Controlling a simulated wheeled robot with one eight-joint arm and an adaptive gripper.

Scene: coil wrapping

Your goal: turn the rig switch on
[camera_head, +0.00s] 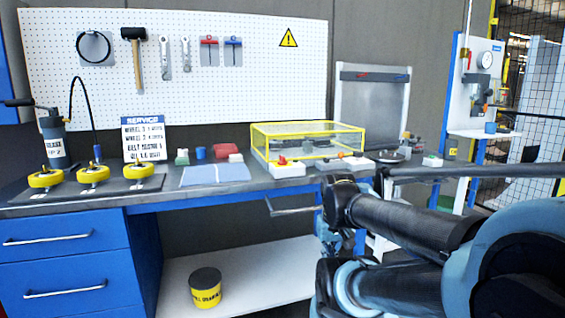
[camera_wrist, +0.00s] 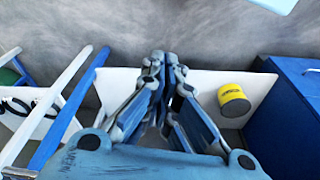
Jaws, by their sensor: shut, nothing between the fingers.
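My gripper (camera_wrist: 167,58) is shut and empty in the wrist view, with its fingertips together. It points toward the low white shelf and grey wall, and touches nothing that I can see. In the head view my arm covers the lower right, and the fingertips cannot be made out clearly. No part is plainly marked as the rig switch. A small white box with a red knob (camera_head: 282,160) sits at the front of the yellow-framed clear case (camera_head: 308,129) on the bench. A second white box with an orange-red part (camera_head: 343,155) is to its right.
The bench (camera_head: 225,194) carries several yellow wheels (camera_head: 93,174), a blue cloth (camera_head: 214,174) and a service sign (camera_head: 143,138). A yellow bucket (camera_head: 206,289) stands on the lower shelf (camera_head: 255,265). A gauge stand (camera_head: 478,90) is at the right. A bench handle (camera_head: 290,211) juts out in front.

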